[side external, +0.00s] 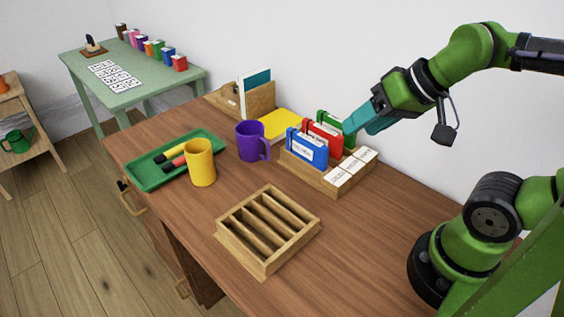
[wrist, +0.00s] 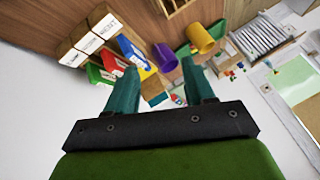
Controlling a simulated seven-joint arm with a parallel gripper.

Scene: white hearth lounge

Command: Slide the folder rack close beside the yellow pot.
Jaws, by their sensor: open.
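An empty wooden rack with several long slots, which looks like the folder rack (side external: 268,232), sits on the brown desk near the front middle. Its edge shows at the top of the wrist view (wrist: 180,7). The yellow pot (side external: 201,163) stands upright behind and left of the rack, with a gap of bare desk between them. The pot also shows in the wrist view (wrist: 199,38). My gripper (side external: 354,126) is open, with its teal fingers close to the green box file at the desk's back right, away from rack and pot. Nothing shows between the fingers (wrist: 161,70).
A wooden holder (side external: 312,174) carries blue, red and green box files and white labelled boxes. A purple mug (side external: 250,142) stands right of the pot. A green tray (side external: 148,183) with markers lies left. A yellow book (side external: 280,123) lies behind. Desk right of the rack is clear.

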